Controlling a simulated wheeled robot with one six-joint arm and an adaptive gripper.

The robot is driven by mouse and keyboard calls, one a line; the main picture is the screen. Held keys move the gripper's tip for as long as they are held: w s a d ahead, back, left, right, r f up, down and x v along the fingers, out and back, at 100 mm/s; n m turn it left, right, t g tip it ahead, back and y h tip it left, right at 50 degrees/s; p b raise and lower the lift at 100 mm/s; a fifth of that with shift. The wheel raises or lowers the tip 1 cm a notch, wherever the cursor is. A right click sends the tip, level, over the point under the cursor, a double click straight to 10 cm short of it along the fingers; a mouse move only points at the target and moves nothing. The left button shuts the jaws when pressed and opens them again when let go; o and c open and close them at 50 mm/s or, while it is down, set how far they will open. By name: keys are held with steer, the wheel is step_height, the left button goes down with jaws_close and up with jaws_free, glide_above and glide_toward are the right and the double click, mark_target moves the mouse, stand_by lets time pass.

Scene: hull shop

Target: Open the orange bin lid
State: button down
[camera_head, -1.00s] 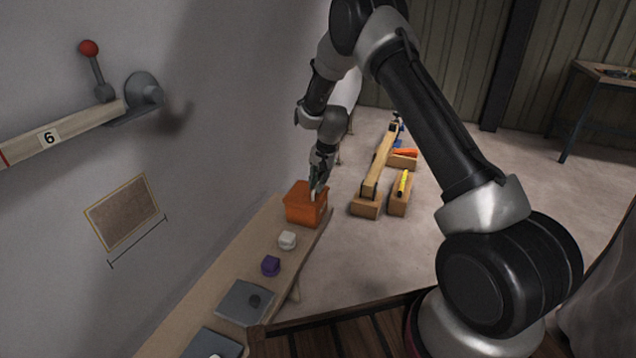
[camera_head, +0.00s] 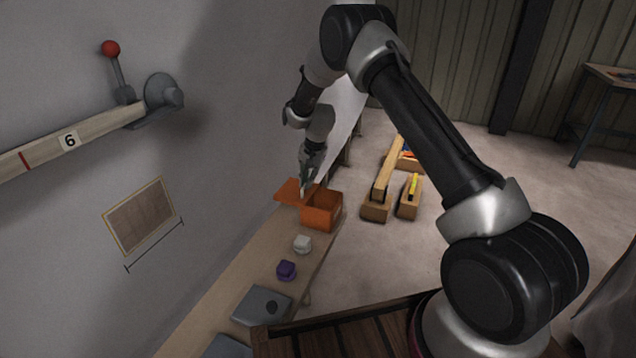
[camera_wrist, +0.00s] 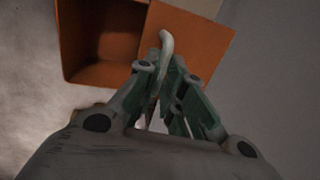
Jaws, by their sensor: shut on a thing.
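The orange bin (camera_head: 322,214) stands on the wooden bench, and its inside shows from above. Its orange lid (camera_head: 289,190) is swung away from the opening toward the wall at the left. In the wrist view the bin (camera_wrist: 72,45) is at the upper left with a dark, empty-looking inside, and the lid (camera_wrist: 205,42) lies to its right. My gripper (camera_head: 303,188) is at the lid. In the wrist view my gripper (camera_wrist: 165,75) is shut on the pale curved lid handle (camera_wrist: 166,46).
A white block (camera_head: 302,244), a purple block (camera_head: 286,270) and a grey plate with a knob (camera_head: 262,305) sit along the bench (camera_head: 225,295). The wall is close on the left. Wooden trays (camera_head: 385,195) lie on the floor beyond.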

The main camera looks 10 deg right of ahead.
steer(key=shift+w+a, duration=0.7)
steer(key=shift+a, duration=0.3)
steer(key=c, duration=1.5)
jaws_free()
steer(key=r, duration=0.4)
steer(key=s+d+r, duration=0.1)
steer(key=r, duration=0.2)
steer(key=d+r, duration=0.1)
steer(key=r, duration=0.3)
steer(key=shift+s+r, duration=0.2)
steer(key=shift+r, duration=0.15)
